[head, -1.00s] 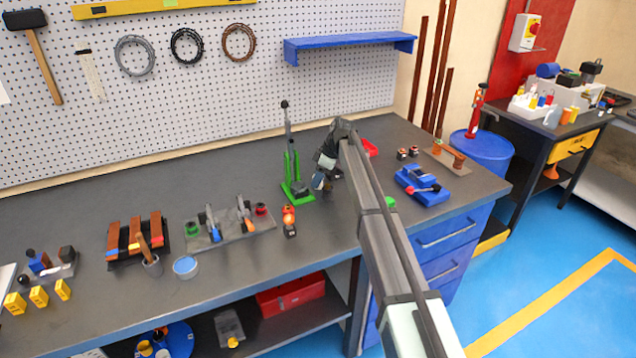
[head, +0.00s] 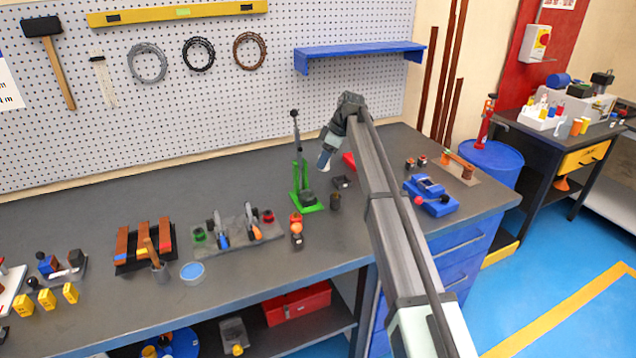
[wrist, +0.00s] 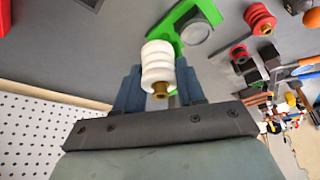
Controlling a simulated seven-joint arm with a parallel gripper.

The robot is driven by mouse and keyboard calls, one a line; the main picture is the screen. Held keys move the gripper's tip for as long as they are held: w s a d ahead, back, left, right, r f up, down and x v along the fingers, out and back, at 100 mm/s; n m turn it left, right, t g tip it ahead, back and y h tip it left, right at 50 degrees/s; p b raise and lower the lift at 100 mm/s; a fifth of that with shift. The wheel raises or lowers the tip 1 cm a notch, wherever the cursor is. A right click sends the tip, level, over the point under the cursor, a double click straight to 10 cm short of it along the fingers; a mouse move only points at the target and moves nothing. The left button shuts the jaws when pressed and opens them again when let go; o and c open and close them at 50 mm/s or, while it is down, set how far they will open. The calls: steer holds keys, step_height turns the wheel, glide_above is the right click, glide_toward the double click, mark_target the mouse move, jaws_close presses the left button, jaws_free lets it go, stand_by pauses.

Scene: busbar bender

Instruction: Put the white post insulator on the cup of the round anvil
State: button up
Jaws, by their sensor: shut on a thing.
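The white post insulator (wrist: 158,62), ribbed with a brass end, is between the two blue-grey fingers of my gripper (wrist: 160,88) in the wrist view. My gripper (head: 324,160) is shut on it, and in the head view it hangs above the bench behind and right of the green lever press (head: 299,178). A round grey cup-like piece (wrist: 195,32) sits on the press's green base, apart from the insulator; it looks like the round anvil. In the head view this piece (head: 309,196) shows small, with nothing visible on it.
A red-orange insulator (head: 296,222) stands in front of the press. A small dark cup (head: 335,201) and a dark block (head: 342,182) are right of it. The press's tall lever (head: 296,135) rises close to my gripper. A blue device (head: 431,197) is farther right.

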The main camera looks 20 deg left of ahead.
step_height(320, 180, up, 11)
steer(key=m, duration=0.2)
glide_above(302, 193)
steer(key=d, duration=0.2)
steer(key=shift+t, duration=0.3)
step_height(302, 193, down, 18)
steer(key=shift+r, duration=0.25)
steer(key=shift+f, duration=0.15)
steer(key=o, duration=0.8)
steer(key=v, duration=1.2)
